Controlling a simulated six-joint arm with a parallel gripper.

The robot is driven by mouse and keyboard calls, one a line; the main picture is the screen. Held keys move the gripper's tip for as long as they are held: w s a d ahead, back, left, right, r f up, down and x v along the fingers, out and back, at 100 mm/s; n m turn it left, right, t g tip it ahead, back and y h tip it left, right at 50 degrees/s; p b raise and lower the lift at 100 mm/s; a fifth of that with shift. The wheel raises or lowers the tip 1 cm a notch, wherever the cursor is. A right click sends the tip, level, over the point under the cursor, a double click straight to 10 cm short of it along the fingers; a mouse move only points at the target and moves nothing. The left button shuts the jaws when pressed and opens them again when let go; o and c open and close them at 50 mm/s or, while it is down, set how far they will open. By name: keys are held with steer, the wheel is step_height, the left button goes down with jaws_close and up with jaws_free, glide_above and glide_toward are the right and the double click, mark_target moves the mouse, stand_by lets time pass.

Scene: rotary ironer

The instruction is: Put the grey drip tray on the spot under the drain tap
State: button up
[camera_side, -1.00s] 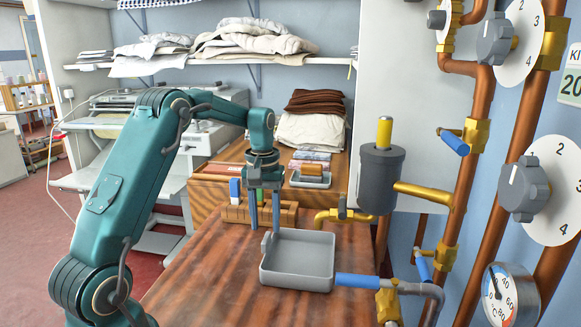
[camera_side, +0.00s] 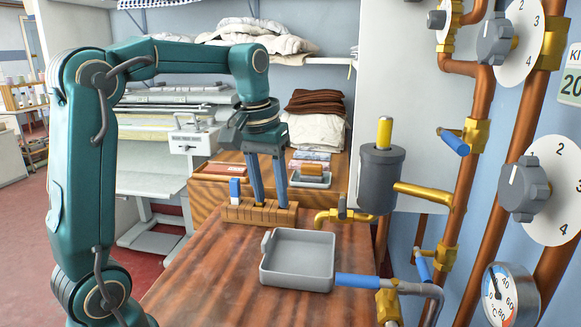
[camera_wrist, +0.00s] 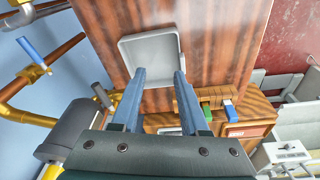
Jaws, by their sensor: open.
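The grey drip tray (camera_side: 298,277) sits flat on the wooden table, its upright tab on the left rim. It also shows in the wrist view (camera_wrist: 152,46), beyond my fingertips. My gripper (camera_side: 271,203) is open and empty. Its fingers are above and behind the tray, in front of the slotted wooden block in the side view, apart from the tray. A brass tap (camera_side: 342,216) with a small grey handle stands behind the tray, below the dark grey cylinder (camera_side: 378,178). I cannot make out a marked spot on the table.
The slotted wooden block (camera_side: 240,213) holds a blue-topped piece (camera_side: 235,189) at the back of the table. A blue-handled valve (camera_side: 358,281) reaches close to the tray's right side. Copper pipes (camera_side: 470,150) and a gauge (camera_side: 511,295) stand right. The table left of the tray is clear.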

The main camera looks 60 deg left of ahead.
steer(key=s+d+f+m+t, duration=0.3)
steer(key=s+d+f+m, duration=0.1)
steer(key=s+d, duration=0.6)
steer(key=shift+s+m+t+h, duration=0.3)
steer(key=shift+s+m+t, duration=0.1)
steer(key=shift+s+m, duration=0.55)
